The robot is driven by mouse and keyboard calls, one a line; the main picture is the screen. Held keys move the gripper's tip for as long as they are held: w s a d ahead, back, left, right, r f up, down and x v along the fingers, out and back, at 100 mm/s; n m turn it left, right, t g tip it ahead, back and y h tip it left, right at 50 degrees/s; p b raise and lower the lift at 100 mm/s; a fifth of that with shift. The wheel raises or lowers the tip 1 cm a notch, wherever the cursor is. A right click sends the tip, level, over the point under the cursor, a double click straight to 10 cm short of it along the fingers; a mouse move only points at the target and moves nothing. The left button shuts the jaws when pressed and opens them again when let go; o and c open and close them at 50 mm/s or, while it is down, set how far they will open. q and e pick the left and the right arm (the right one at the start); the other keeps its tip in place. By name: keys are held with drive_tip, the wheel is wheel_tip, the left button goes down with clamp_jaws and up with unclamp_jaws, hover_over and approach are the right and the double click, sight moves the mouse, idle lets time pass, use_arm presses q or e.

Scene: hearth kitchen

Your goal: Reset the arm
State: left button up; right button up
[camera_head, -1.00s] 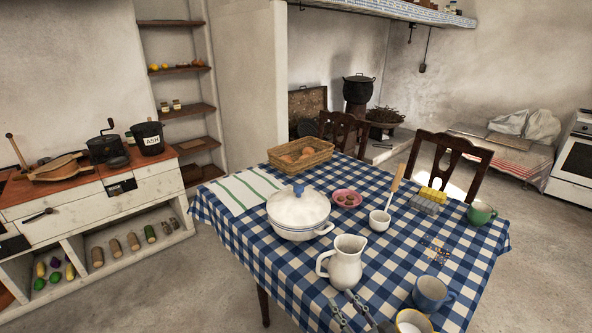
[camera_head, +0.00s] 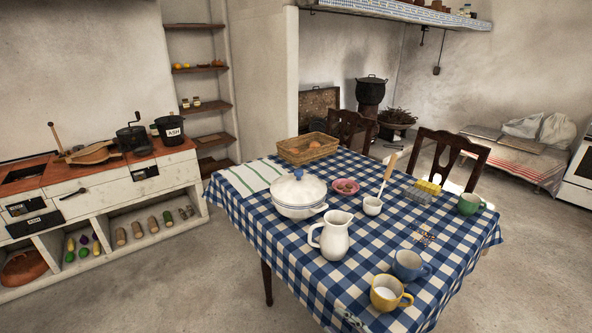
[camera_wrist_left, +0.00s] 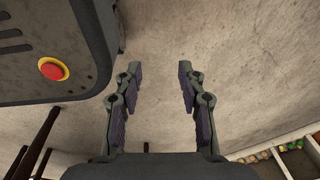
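My left gripper (camera_wrist_left: 160,72) is open in the left wrist view, its two dark fingers wide apart with nothing between them. Bare floor lies beyond it. The left gripper does not show in the head view. Of my right gripper (camera_head: 352,320), only a small tip shows at the bottom edge of the head view, by the near edge of the checked cloth and left of the yellow mug (camera_head: 388,294). The rest is cut off, so whether it is open or shut is hidden.
The table with the blue checked cloth (camera_head: 300,257) holds a white tureen (camera_head: 298,197), a pitcher (camera_head: 332,238), a blue mug (camera_head: 410,265), a green mug (camera_head: 470,203) and a basket (camera_head: 307,150). A counter (camera_head: 120,187) stands at left. Floor between them is clear.

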drive_tip(key=s+d+f+n+g+h, duration=0.35)
drive_tip(key=s+f+n+g, duration=0.3)
drive_tip(key=n, duration=0.75)
drive_tip(key=s+d+f+n+g+h, duration=0.25)
drive_tip(key=s+d+n+h, duration=0.45)
drive_tip(key=d, duration=0.4)
drive_tip(key=s+d+f+g+p, duration=0.1)
drive_tip(key=s+f+p, duration=0.1)
drive_tip(key=f, duration=1)
drive_tip(key=s+d+f+g+p, duration=0.1)
drive_tip(key=f+p, duration=0.1)
drive_tip(key=f, duration=0.9)
use_arm(q)
wheel_tip(320, 180, up, 6)
drive_tip(key=s+p, duration=0.1)
drive_tip(key=p, duration=0.1)
drive_tip(key=shift+s+d+r, duration=0.15)
drive_tip(key=shift+s, duration=0.2)
use_arm(e)
drive_tip(key=s+f, duration=0.6)
drive_tip(key=s, duration=0.3)
drive_tip(key=s+d+f, duration=0.1)
drive_tip(key=s+f, duration=0.5)
drive_tip(key=s, duration=0.2)
drive_tip(key=shift+s+d+g, duration=0.2)
drive_tip(key=shift+s+g, duration=0.15)
drive_tip(key=shift+g, duration=0.05)
